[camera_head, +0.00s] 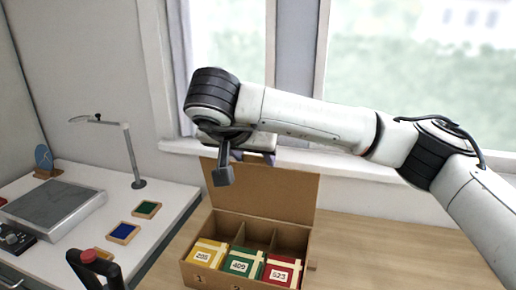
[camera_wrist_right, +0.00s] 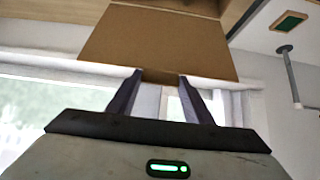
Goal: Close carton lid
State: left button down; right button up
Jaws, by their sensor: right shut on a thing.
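The brown carton (camera_head: 216,278) stands on the wooden table with its lid (camera_head: 285,192) raised upright at the back. Three packets stand in its compartments: yellow (camera_head: 203,255), green (camera_head: 241,262) and red (camera_head: 281,272). My right gripper (camera_head: 237,156) is at the lid's top edge, toward its left corner. In the right wrist view its two fingers (camera_wrist_right: 157,75) reach the edge of the lid (camera_wrist_right: 165,38), and it is shut on the lid. The fingertip contact is small and partly hidden in the head view.
A white side table (camera_head: 160,195) at left holds a grey flat device (camera_head: 52,208), a lamp (camera_head: 132,155), and green (camera_head: 146,209) and blue (camera_head: 122,232) trays. Bare tabletop (camera_head: 380,250) lies right of the carton.

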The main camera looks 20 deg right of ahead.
jog(key=shift+s+a+f, duration=0.35)
jog(key=shift+s+f, duration=0.25)
jog(key=shift+f, duration=0.05)
jog(key=o, duration=1.5)
jog(key=shift+a, duration=0.1)
jog(key=shift+d, duration=0.25)
jog(key=shift+a+r, duration=0.1)
jog(key=shift+a, duration=0.05)
